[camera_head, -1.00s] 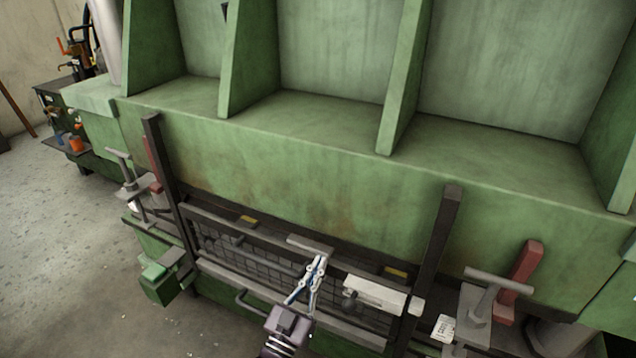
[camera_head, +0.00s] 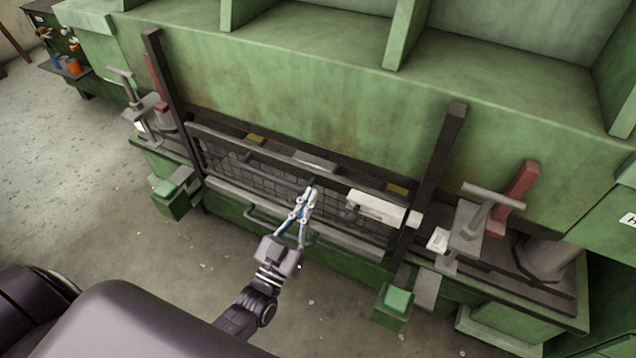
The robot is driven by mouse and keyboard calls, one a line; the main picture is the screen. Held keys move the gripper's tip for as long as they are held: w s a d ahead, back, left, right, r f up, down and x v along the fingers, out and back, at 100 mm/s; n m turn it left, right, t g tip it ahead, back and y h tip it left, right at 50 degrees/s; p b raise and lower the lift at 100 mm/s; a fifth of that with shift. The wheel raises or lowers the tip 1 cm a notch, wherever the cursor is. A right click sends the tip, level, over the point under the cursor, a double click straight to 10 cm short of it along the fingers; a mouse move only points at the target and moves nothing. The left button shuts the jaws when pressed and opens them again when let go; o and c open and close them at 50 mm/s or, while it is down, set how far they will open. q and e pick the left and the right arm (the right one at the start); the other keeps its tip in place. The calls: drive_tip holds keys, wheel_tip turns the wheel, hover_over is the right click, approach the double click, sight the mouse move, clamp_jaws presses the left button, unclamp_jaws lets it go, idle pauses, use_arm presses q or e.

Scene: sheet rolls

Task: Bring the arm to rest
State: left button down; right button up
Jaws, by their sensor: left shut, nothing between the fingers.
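My left gripper (camera_head: 308,197) shows near the middle of the head view, in front of the green sheet-roll machine (camera_head: 300,90). Its blue-and-grey fingers are shut with nothing between them. The fingertips overlap the mesh guard (camera_head: 260,177) in the picture; I cannot tell whether they touch it. My left arm (camera_head: 262,290) reaches up to it from the bottom left. My right gripper is not in view.
A white block (camera_head: 377,208) sits right of the fingers, and a grey handle bar (camera_head: 265,217) lies left of them. Dark uprights (camera_head: 437,175) flank the guard. Red levers (camera_head: 522,187) stand at the sides. Concrete floor (camera_head: 75,190) is open at left.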

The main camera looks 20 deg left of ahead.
use_arm(q)
drive_tip(key=s+f+g, duration=0.4)
drive_tip(key=s+f, duration=0.1)
drive_tip(key=f, duration=0.6)
drive_tip(key=s+f+m+g, duration=0.1)
drive_tip(key=s+f+g, duration=0.25)
drive_tip(key=f, duration=0.85)
drive_tip(key=s+f+g, duration=0.4)
drive_tip(key=s+f, duration=0.1)
drive_tip(key=f, duration=0.6)
drive_tip(key=s+a+f+g+y, duration=0.1)
drive_tip(key=s+f+g, duration=0.3)
drive_tip(key=s+f, duration=0.4)
drive_tip(key=s+a+f+g+y, duration=0.1)
drive_tip(key=s+f+g, duration=0.4)
drive_tip(key=s, duration=1.6)
wheel_tip(320, 180, down, 4)
drive_tip(key=shift+s+f+m, duration=0.2)
drive_tip(key=shift+s+m, duration=0.1)
drive_tip(key=shift+s, duration=0.1)
drive_tip(key=shift+g, duration=0.25)
